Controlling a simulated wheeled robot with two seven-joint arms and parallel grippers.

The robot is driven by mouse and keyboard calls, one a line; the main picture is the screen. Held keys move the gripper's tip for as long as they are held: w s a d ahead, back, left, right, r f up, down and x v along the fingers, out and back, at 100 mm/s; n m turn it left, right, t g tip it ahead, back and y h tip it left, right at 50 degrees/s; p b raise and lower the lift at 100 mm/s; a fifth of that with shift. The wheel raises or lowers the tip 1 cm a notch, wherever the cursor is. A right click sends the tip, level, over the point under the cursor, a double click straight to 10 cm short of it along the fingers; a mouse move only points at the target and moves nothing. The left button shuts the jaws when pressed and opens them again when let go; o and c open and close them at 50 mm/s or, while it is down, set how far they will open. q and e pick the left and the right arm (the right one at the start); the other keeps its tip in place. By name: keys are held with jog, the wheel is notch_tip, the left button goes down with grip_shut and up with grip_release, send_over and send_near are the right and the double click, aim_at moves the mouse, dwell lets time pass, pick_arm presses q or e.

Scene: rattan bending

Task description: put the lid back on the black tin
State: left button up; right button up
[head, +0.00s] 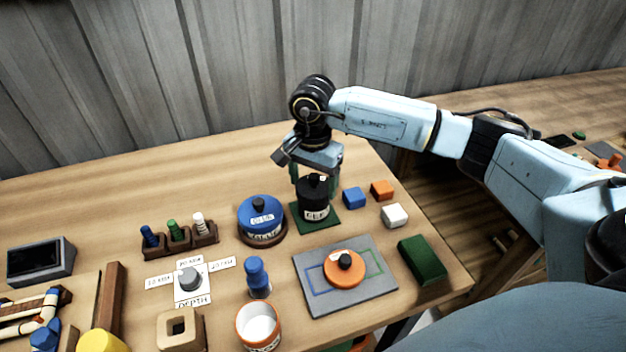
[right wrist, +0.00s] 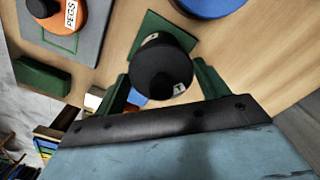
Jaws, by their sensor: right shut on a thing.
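The black tin (head: 314,210) stands upright on a green mat (head: 331,225), with a white label on its side. Its black lid (head: 313,186), with a dark knob, is at the tin's top; I cannot tell whether it is fully seated or slightly above. My right gripper (head: 315,183) comes down from above, its green fingers on either side of the lid, shut on it. In the right wrist view, the lid's round knob (right wrist: 163,85) faces the camera between the fingers and hides most of the tin. My left gripper is not in view.
A blue lidded tin (head: 262,218) stands close to the left. Blue, orange and white blocks (head: 395,215) lie to the right. An orange lid (head: 345,270) lies on a grey mat (head: 375,298) in front, and an open orange tin (head: 243,338) stands nearer.

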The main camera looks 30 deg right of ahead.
dwell(0.4)
jog(key=o, duration=1.1)
jog(key=shift+c, duration=0.2)
jog(key=shift+r, duration=0.15)
jog(key=shift+r+p, duration=2)
jog(key=shift+r, duration=1.4)
grip_shut()
